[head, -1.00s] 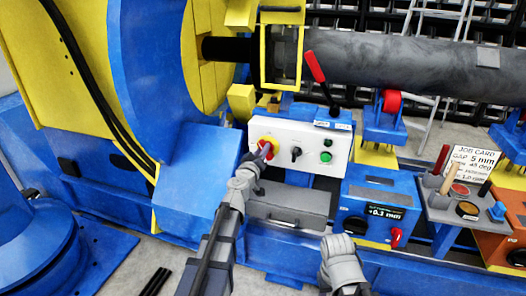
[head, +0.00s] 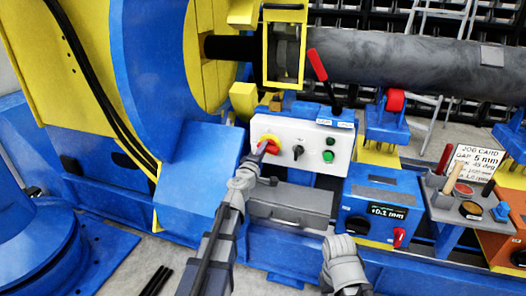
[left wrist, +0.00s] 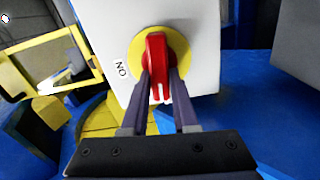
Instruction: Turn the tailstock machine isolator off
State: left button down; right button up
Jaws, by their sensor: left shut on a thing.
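The isolator is a red rotary handle on a yellow disc (head: 268,139) at the left of a white control box (head: 312,134). In the left wrist view the red handle (left wrist: 157,64) stands about upright on its round yellow plate (left wrist: 178,47), with an "ON" label to its lower left. My left gripper (head: 262,150) is at the handle; in the left wrist view its two fingers (left wrist: 159,82) are closed on the handle's lower part, one on each side. My right gripper is not clearly visible; a grey arm part of mine shows at the bottom of the head view.
The box also carries a black selector (head: 299,152) and green buttons (head: 328,156). A red-tipped lever (head: 318,66) rises behind it. A grey case (head: 291,204) lies below. A blue box with a display (head: 381,205) stands to the right, beside a tool tray (head: 455,203).

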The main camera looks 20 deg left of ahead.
pick_arm(q)
jog(key=shift+f+n, duration=0.1)
jog(key=shift+n, duration=0.5)
jog(key=c, duration=0.7)
grip_release()
jog(key=s, duration=0.8)
jog(key=shift+a, duration=0.15)
jog(key=shift+w, duration=0.1)
